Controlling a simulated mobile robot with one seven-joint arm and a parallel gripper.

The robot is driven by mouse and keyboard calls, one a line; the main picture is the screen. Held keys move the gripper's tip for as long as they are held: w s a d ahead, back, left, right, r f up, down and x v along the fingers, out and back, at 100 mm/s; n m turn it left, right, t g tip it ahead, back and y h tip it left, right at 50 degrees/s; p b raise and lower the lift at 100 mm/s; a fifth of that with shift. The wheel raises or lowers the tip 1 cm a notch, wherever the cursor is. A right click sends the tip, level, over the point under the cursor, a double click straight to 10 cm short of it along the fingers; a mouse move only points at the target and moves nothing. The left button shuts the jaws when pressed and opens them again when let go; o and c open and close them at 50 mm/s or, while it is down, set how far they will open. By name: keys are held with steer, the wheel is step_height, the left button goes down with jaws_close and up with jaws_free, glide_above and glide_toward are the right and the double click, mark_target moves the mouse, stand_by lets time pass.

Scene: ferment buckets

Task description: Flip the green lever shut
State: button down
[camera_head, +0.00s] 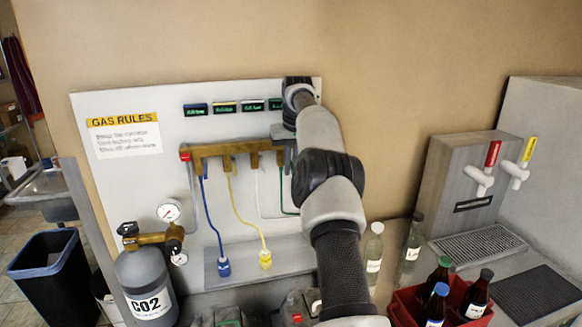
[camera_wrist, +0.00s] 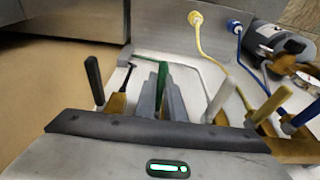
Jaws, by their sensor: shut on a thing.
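The green lever (camera_wrist: 161,76) shows in the wrist view as a narrow green strip between the two grey fingers of my gripper (camera_wrist: 163,92). My gripper is shut on it, and the fingers hide most of its length. In the head view my arm reaches up to the right end of the brass manifold (camera_head: 222,150) on the white gas panel (camera_head: 120,180). The green lever cannot be made out there, hidden by my gripper and arm.
In the wrist view a black lever (camera_wrist: 94,80) stands on one side, with white (camera_wrist: 220,98), yellow (camera_wrist: 271,103) and blue (camera_wrist: 301,116) levers on the other. The head view shows a CO2 cylinder (camera_head: 147,285) and a red bottle crate (camera_head: 402,306) below.

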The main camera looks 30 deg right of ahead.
steer(key=c, duration=1.8)
jaws_free()
steer(key=shift+c, duration=0.2)
steer(key=shift+f, duration=0.1)
